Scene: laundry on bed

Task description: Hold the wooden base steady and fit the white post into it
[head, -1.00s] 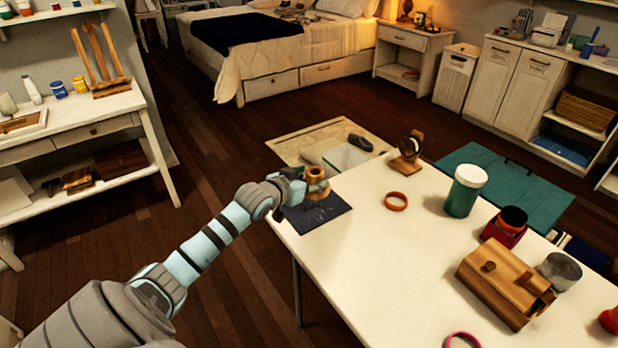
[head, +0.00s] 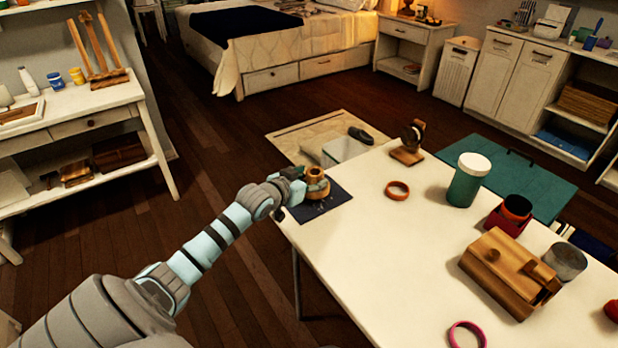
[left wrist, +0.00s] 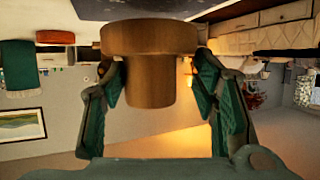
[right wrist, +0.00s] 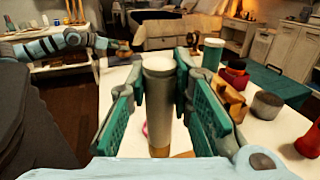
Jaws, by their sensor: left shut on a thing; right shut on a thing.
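The wooden base (head: 316,184) is a round brown piece with a wide lower part and a narrower neck. It is at the dark mat on the table's left corner. My left gripper (head: 298,184) is shut on its neck from the left. In the left wrist view the base (left wrist: 150,40) appears upside down, its neck between the two green-padded fingers. The white post (right wrist: 160,105) is upright in the right wrist view, a pale cylinder with a tan lower end. My right gripper (right wrist: 160,82) is shut on it. The right gripper and the post are outside the head view.
The dark mat (head: 328,204) lies at the table corner. On the white table (head: 370,240) are an orange ring (head: 397,190), a watch stand (head: 408,150), a green jar (head: 466,182), a wooden box (head: 495,262) and a pink ring (head: 466,335). The table's middle is clear.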

